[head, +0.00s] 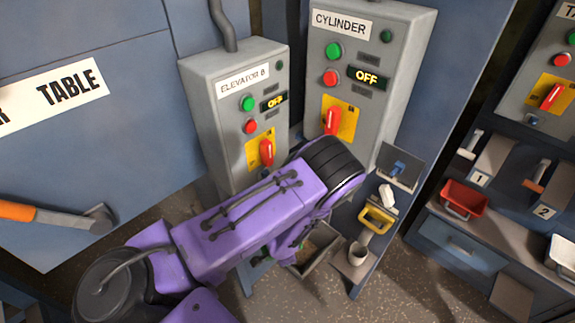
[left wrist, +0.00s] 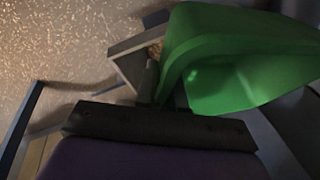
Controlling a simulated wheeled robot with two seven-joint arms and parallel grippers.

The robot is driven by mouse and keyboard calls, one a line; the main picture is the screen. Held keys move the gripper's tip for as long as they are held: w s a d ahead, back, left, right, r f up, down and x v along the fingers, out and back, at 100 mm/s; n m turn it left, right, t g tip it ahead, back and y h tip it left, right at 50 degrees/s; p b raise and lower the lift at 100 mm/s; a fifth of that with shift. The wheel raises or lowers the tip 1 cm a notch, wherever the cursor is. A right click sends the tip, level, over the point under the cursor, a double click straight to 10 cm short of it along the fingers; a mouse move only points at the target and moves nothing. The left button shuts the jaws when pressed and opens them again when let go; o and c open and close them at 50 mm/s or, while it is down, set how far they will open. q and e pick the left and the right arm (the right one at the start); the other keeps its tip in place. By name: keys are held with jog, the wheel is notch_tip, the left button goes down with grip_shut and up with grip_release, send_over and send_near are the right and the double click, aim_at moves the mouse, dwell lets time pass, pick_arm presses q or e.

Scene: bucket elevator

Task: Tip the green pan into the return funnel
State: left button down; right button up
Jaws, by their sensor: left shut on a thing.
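The green pan (left wrist: 235,60) fills the upper right of the left wrist view, steeply tilted. My left gripper (left wrist: 165,90) is shut on it. In the head view only a sliver of green (head: 300,244) shows under my purple left forearm, which hides the rest of the pan and the gripper. A grey open-topped box (head: 322,257) with brown material inside lies just beside the pan; it also shows in the left wrist view (left wrist: 125,62). I cannot tell whether it is the return funnel. My right gripper is out of view.
Grey control boxes labelled ELEVATOR B (head: 235,125) and CYLINDER (head: 400,60) stand close beyond my arm, both reading OFF. A red pan (head: 463,199) sits on the right-hand bench.

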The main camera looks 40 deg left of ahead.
pick_arm(q)
jog(key=shift+s+a+f+t+h+b, duration=0.1)
jog(key=shift+s+f+t+h+b, duration=0.15)
jog(key=shift+f+t+h+b, duration=0.45)
jog(key=shift+r+t, duration=0.25)
jog(key=shift+t, duration=0.15)
jog(key=shift+w+r+p, duration=0.15)
jog(key=shift+r+p, duration=0.3)
jog(key=shift+p, duration=0.15)
notch_tip(320, 180, up, 4)
jog(key=p, duration=0.3)
jog(key=shift+f, duration=0.35)
